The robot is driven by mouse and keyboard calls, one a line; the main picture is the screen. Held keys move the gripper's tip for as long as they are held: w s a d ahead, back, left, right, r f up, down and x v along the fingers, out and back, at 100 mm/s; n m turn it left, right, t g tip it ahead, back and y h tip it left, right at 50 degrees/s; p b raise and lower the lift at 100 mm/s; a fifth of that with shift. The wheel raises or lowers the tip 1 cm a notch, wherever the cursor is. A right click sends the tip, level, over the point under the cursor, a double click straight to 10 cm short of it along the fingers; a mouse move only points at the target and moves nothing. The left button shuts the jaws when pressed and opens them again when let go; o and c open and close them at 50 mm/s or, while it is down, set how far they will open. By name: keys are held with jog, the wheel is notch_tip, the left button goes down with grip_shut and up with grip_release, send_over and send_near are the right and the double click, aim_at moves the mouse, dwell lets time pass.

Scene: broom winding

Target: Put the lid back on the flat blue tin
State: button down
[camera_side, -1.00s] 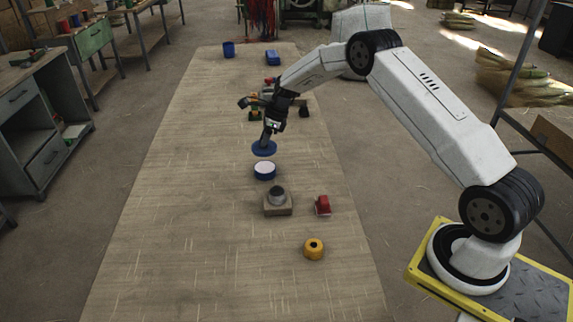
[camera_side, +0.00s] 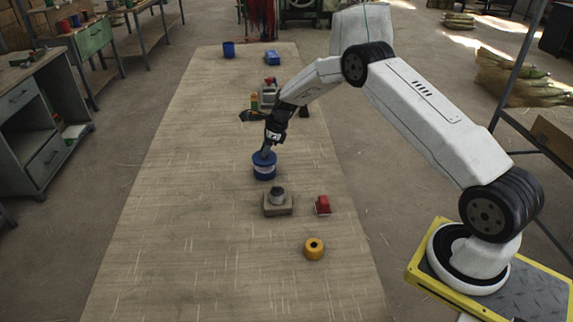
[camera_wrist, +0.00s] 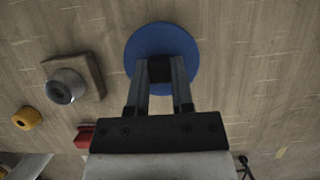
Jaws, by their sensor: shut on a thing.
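The flat blue tin (camera_side: 264,174) stands on the long table, and only its side with a pale band shows. The round blue lid (camera_side: 261,158) is over the tin's top, looking level and at or very close to the rim. I cannot tell whether it is fully seated. My gripper (camera_side: 267,150) is above the lid and shut on its dark knob. In the wrist view the lid (camera_wrist: 162,52) is a blue disc under my gripper (camera_wrist: 159,72), and it hides the tin.
A metal cup-like piece on a square block (camera_side: 277,203) stands close in front of the tin. A red object (camera_side: 323,206) and a yellow ring (camera_side: 314,249) lie nearby. Several items stand behind, with a blue cup (camera_side: 229,49) and blue box (camera_side: 272,57) farther back. The table's left side is clear.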

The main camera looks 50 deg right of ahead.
jog(key=shift+f, duration=1.1)
jog(key=shift+f, duration=0.2)
dwell(1.6)
grip_release()
dwell(0.4)
jog(key=shift+r, duration=0.15)
jog(key=shift+r, duration=3.35)
grip_shut()
